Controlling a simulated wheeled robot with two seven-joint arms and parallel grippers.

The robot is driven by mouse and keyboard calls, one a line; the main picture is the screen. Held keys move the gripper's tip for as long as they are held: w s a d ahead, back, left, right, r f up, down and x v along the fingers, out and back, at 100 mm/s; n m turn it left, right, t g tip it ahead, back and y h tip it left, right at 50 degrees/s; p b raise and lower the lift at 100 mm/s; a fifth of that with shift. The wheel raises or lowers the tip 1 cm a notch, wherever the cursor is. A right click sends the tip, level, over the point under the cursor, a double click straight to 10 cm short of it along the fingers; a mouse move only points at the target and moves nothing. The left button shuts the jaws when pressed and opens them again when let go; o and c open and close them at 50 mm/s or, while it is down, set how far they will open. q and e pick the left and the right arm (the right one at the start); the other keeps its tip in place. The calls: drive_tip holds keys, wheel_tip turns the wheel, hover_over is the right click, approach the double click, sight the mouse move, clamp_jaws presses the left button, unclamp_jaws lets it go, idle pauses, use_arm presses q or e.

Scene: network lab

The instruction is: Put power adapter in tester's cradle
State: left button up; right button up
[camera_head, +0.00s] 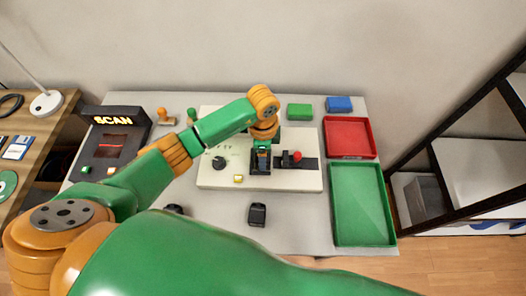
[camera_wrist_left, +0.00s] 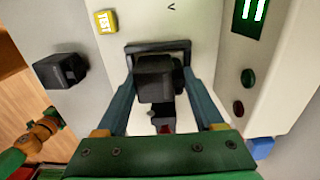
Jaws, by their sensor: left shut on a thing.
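My left gripper (camera_head: 262,149) is over the white tester (camera_head: 225,178), pointing down. In the left wrist view its fingers are shut on a black power adapter (camera_wrist_left: 154,80). The adapter is at the tester's dark cradle (camera_wrist_left: 135,48), whose frame shows along its far side. I cannot tell whether the adapter is seated or just above the cradle. In the head view the gripper largely hides the adapter. The yellow TEST button (camera_wrist_left: 105,22) sits beside the cradle. A red-knobbed lever (camera_head: 296,156) is to the cradle's right in the head view.
Another black adapter (camera_head: 257,214) lies on the table in front of the tester. A red tray (camera_head: 374,138) and a green tray (camera_head: 360,205) are at the right. Green (camera_head: 299,111) and blue (camera_head: 339,104) boxes stand behind. A SCAN station (camera_head: 140,118) is at the left.

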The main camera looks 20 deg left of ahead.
use_arm(q)
drive_tip(key=shift+f, duration=0.1)
drive_tip(key=o, duration=1.5)
wheel_tip(320, 180, up, 12)
drive_tip(key=shift+r, duration=0.15)
